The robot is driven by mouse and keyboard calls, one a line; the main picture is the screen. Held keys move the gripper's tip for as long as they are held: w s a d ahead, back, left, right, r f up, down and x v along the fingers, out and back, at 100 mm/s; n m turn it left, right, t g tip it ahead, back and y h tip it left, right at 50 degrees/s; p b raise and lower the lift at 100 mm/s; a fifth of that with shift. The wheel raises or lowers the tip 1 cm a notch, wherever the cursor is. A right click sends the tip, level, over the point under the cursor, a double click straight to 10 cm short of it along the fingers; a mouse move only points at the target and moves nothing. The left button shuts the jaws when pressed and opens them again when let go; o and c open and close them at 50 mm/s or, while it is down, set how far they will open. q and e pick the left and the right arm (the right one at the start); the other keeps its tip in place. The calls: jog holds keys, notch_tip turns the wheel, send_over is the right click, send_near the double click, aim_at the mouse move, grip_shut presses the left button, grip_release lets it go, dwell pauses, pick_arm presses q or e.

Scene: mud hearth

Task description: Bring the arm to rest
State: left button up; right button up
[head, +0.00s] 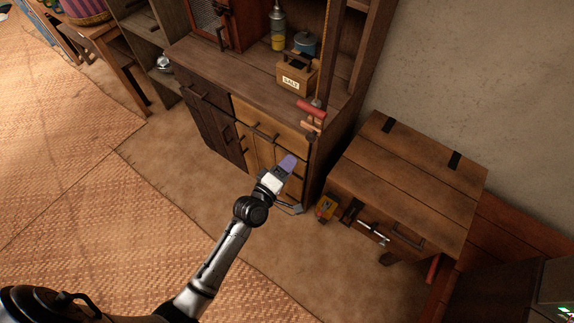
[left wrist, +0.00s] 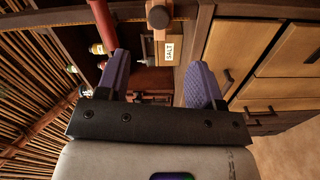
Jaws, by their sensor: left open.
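My left gripper (head: 288,163) is in front of the lower right drawers of the wooden cabinet (head: 200,115). Its arm reaches up from the bottom left of the head view. In the left wrist view its two purple fingers (left wrist: 158,85) stand wide apart with nothing between them. The cabinet's front and a box labelled SALT (left wrist: 170,50) show beyond the fingers. My right gripper is not in either view.
The salt box (head: 292,76), a bottle (head: 278,30) and a blue pot (head: 304,44) stand on the cabinet. A red-handled item (head: 311,109) is at its right edge. A wooden chest (head: 410,180) stands to the right. Woven mats cover the floor at left.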

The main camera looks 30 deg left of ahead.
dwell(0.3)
pick_arm(q)
jog(key=s+d+f+m+g+h, duration=0.25)
jog(key=f+m+g, duration=0.2)
jog(key=m, duration=0.25)
jog(key=s+a+r+m+g+y, duration=0.2)
jog(key=s+m+g, duration=0.2)
jog(key=s, duration=0.5)
jog(key=s+a+r+m+g+y, duration=0.2)
jog(key=s+m+g, duration=0.25)
jog(key=s, duration=0.45)
jog(key=s+f+g, duration=0.1)
jog(key=s+f, duration=0.3)
jog(key=s, duration=0.5)
notch_tip(320, 180, up, 32)
jog(key=p, duration=3.2)
jog(key=shift+m, duration=0.35)
